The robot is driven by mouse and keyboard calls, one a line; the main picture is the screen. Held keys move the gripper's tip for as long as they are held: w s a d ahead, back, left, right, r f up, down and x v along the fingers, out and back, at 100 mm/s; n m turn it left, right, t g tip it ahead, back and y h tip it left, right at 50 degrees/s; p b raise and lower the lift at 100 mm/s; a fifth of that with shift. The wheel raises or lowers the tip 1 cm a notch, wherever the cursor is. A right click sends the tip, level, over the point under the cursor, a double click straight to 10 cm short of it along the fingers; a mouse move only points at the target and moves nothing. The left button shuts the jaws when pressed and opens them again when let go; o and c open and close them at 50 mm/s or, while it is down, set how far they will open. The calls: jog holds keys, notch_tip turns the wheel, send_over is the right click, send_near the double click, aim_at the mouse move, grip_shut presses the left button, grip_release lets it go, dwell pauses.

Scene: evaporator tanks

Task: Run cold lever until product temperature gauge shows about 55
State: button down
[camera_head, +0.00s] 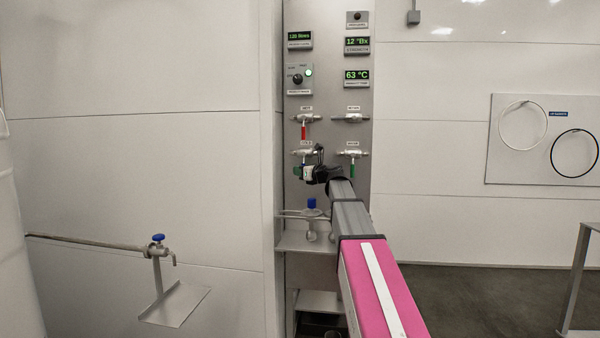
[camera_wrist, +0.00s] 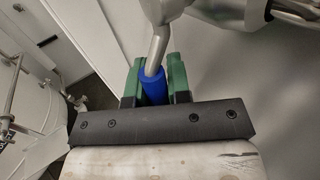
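The product temperature gauge (camera_head: 357,78) reads 63 °C in green digits, in the head view. The lower-left valve (camera_head: 303,152) on the grey panel is partly covered by my gripper (camera_head: 303,172). In the wrist view, the blue-sleeved lever (camera_wrist: 153,86) on a bent metal rod lies between the green fingers of my gripper (camera_wrist: 154,82). The fingers press close on both its sides, and my gripper looks shut on it. The blue lever is hidden in the head view, and the valve labels are too small to read surely.
A red-handled valve (camera_head: 304,130) is above. A valve with no visible coloured handle (camera_head: 350,118) is upper right, and a green-handled valve (camera_head: 352,168) lower right. A blue-topped fitting (camera_head: 311,203) sits below my gripper. A blue-knobbed tap (camera_head: 158,238) stands at left.

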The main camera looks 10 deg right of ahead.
jog(key=shift+d, duration=0.1)
jog(key=shift+s+d+r+n+g+h, duration=0.15)
jog(key=shift+s+d+n+g+h, duration=0.1)
jog(key=shift+d+n+g+h, duration=0.55)
jog(key=shift+s+d+r+n+g+h, duration=0.2)
jog(key=shift+d+n+g+h, duration=0.25)
jog(key=shift+d+g+h, duration=0.45)
jog(key=shift+s+d+r+n+g+h, duration=0.1)
jog(key=shift+s+d+n+g+h, duration=0.2)
jog(key=shift+d+n+g+h, duration=0.6)
jog(key=shift+a+t+h, duration=0.2)
jog(key=shift+t+h, duration=0.1)
jog(key=shift+h, duration=0.1)
jog(key=c, duration=1.1)
grip_release()
jog(key=shift+s, duration=0.15)
jog(key=v, duration=1)
jog(key=shift+s+d+r, duration=0.15)
jog(key=shift+d+r, duration=0.05)
jog(key=shift+r, duration=0.05)
